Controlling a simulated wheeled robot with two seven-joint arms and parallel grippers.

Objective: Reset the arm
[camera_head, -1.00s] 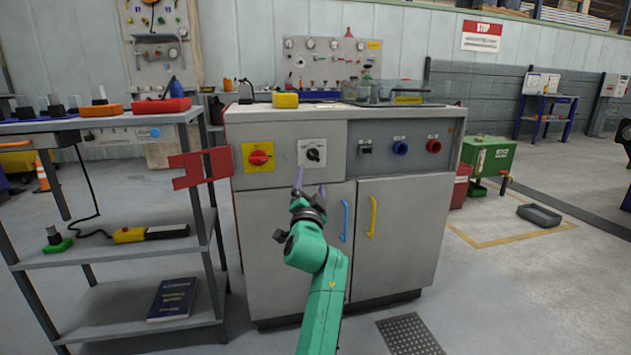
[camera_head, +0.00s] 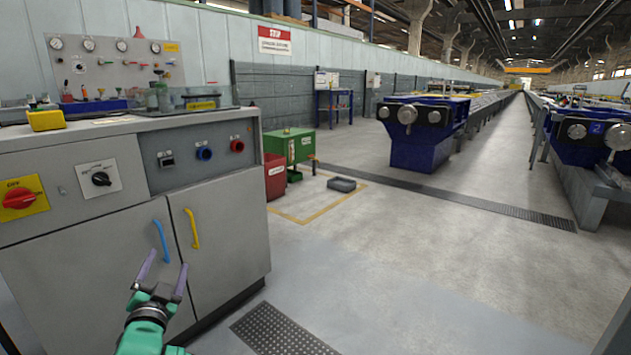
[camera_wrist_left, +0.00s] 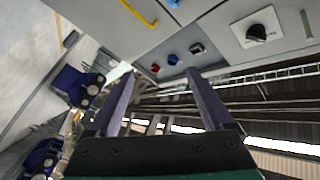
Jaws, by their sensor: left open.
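My left gripper (camera_head: 162,275) is at the lower left of the head view, at the end of a green arm. Its two purple fingers are apart, with nothing between them. It is in front of the grey cabinet (camera_head: 225,262), near the blue door handle (camera_head: 160,241). My right gripper is not in view.
A red rotary switch (camera_head: 18,198) is on the cabinet front. A green box (camera_head: 290,146) and a red bin (camera_head: 275,177) stand beyond the cabinet. A low dark tray (camera_head: 342,184) lies on the floor. Blue machines (camera_head: 422,150) stand farther back. The floor at centre right is clear.

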